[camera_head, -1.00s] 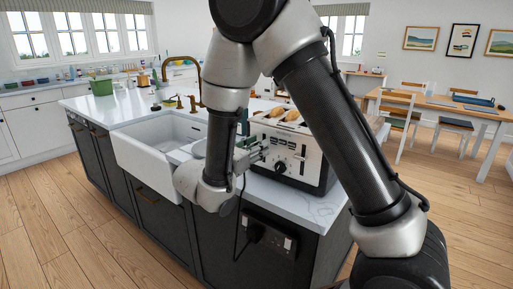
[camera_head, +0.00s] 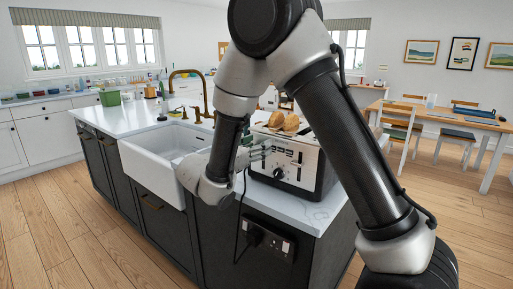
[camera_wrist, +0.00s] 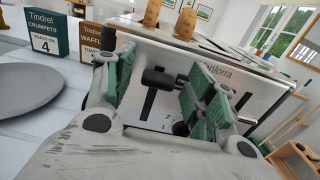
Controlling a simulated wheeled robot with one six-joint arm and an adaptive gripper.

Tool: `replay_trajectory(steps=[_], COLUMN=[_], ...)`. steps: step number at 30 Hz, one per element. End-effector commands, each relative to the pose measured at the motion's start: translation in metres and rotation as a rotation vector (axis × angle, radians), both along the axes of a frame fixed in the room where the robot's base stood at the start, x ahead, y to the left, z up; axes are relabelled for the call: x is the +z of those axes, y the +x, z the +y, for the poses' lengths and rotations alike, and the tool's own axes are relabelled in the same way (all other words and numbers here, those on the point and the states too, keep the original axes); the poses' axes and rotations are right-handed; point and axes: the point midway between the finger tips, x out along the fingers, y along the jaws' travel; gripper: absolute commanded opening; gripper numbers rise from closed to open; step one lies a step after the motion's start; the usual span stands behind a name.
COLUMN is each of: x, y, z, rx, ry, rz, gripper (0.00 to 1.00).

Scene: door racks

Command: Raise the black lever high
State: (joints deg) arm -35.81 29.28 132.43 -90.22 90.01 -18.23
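The black lever (camera_wrist: 158,78) sits near the top of its dark vertical slot on the toaster's metal front in the wrist view. My gripper (camera_wrist: 163,88) is open, with one green-padded finger on each side of the lever. I see a gap to both fingers and no clear contact. In the head view the toaster (camera_head: 312,172) stands on the island counter, and my gripper (camera_head: 258,153) is at its front face, pointing right. Brown bread slices (camera_head: 291,122) stick out of the toaster's top. The lever is too small to make out surely in the head view.
A white sink (camera_head: 150,170) with a brass tap (camera_head: 206,95) is left of my gripper. In the wrist view a green crumpets box (camera_wrist: 47,33), a waffles box (camera_wrist: 95,37) and a grey round object (camera_wrist: 35,90) are to the left. A cord hangs over the island's front.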

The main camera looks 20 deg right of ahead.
Motion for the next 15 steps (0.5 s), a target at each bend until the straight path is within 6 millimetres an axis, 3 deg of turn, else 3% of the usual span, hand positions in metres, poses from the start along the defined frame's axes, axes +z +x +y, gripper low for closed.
replay_trajectory(steps=[8,15], x=[0.000,0.000], y=[-0.008,-0.038], z=[0.012,0.054], rx=[0.003,0.006], ry=[-0.001,0.001], rz=[0.001,0.001], gripper=[0.55,0.55])
